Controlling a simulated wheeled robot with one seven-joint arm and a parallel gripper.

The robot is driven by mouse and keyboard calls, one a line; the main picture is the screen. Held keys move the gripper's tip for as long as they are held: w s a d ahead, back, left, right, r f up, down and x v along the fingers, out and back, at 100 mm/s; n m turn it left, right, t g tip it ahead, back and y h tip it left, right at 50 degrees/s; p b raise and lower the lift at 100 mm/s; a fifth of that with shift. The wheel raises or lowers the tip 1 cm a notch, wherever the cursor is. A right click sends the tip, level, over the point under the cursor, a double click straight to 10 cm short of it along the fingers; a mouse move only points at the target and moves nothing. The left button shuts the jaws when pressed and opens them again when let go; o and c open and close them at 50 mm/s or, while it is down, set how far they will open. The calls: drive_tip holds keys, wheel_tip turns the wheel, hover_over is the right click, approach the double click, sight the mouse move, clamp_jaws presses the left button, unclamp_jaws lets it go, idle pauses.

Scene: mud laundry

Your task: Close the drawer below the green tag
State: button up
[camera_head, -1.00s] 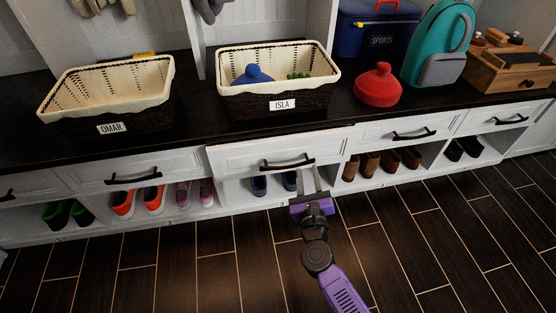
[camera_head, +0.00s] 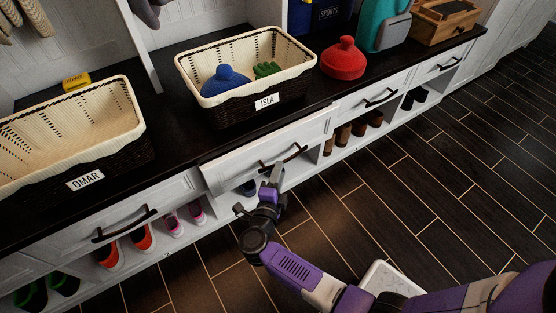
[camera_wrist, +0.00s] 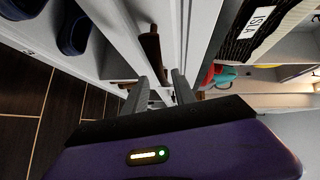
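No green tag can be made out. The white drawer (camera_head: 235,163) under the ISLA basket (camera_head: 193,75) stands partly out, its front ahead of its neighbours. Its dark handle (camera_head: 284,158) runs across the front. My gripper (camera_head: 273,178) is at the drawer front by the left part of the handle. In the wrist view, the fingers of my gripper (camera_wrist: 160,94) are apart with nothing seen between them, and the dark handle (camera_wrist: 151,45) is just beyond. I cannot tell if the fingers touch the drawer front.
A closed drawer with a dark handle (camera_head: 126,224) is to the left under the OMAR basket (camera_head: 60,140); another drawer (camera_head: 370,96) is to the right. Shoes (camera_head: 142,238) stand in the cubbies below.

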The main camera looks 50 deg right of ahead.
drive_tip(key=shift+b+x, duration=0.8)
drive_tip(key=shift+x, duration=2.15)
drive_tip(key=shift+c, duration=0.2)
clamp_jaws()
